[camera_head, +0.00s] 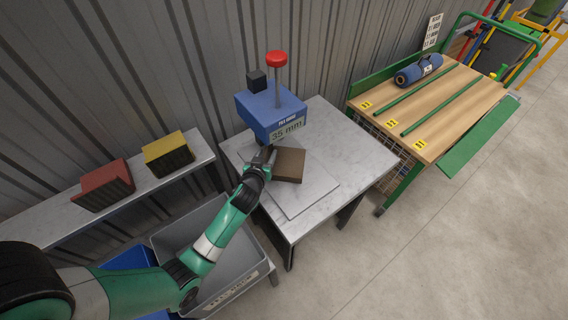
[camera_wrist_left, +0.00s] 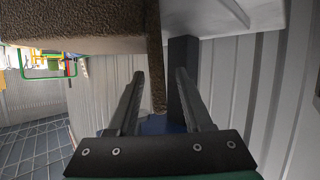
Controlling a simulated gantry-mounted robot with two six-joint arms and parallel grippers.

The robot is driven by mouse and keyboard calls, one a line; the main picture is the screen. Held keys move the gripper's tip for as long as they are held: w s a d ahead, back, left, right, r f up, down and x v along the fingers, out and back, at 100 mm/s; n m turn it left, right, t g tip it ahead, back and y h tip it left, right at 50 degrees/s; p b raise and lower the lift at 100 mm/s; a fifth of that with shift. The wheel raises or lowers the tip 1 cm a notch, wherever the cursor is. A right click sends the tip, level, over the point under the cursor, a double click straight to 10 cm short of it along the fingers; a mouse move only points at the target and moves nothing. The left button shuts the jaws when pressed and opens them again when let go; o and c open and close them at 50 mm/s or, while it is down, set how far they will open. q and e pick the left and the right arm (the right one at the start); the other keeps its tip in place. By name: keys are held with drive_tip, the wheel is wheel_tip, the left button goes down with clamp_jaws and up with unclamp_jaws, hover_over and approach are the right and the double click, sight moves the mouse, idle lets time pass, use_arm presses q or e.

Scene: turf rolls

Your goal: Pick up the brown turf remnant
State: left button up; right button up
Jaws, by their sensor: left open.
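The brown turf remnant (camera_head: 289,165) is a flat square piece on a pale plate (camera_head: 309,191) on the grey table. My left gripper (camera_head: 264,157) is at its left edge, close to the blue device. In the left wrist view the gripper (camera_wrist_left: 160,74) is open, with two dark fingers apart. Brown textured material (camera_wrist_left: 75,22) fills the upper left of that view, and a narrow brown strip lies between the fingers. I cannot tell whether the fingers touch it. My right gripper is not in view.
A blue device (camera_head: 272,112) with a red knob and a "35 mm" label stands behind the remnant. A shelf (camera_head: 60,217) at left holds a red block (camera_head: 104,185) and a yellow block (camera_head: 168,154). A grey bin (camera_head: 235,276) is below. A wooden-topped cart (camera_head: 440,105) with a blue roll (camera_head: 418,71) stands right.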

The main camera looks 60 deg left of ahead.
use_arm(q)
drive_tip(key=x, duration=0.2)
drive_tip(key=shift+w+a+f+b, duration=0.15)
drive_tip(key=shift+w+a+b, duration=0.1)
drive_tip(key=shift+a+b, duration=0.05)
drive_tip(key=shift+c, duration=0.3)
clamp_jaws()
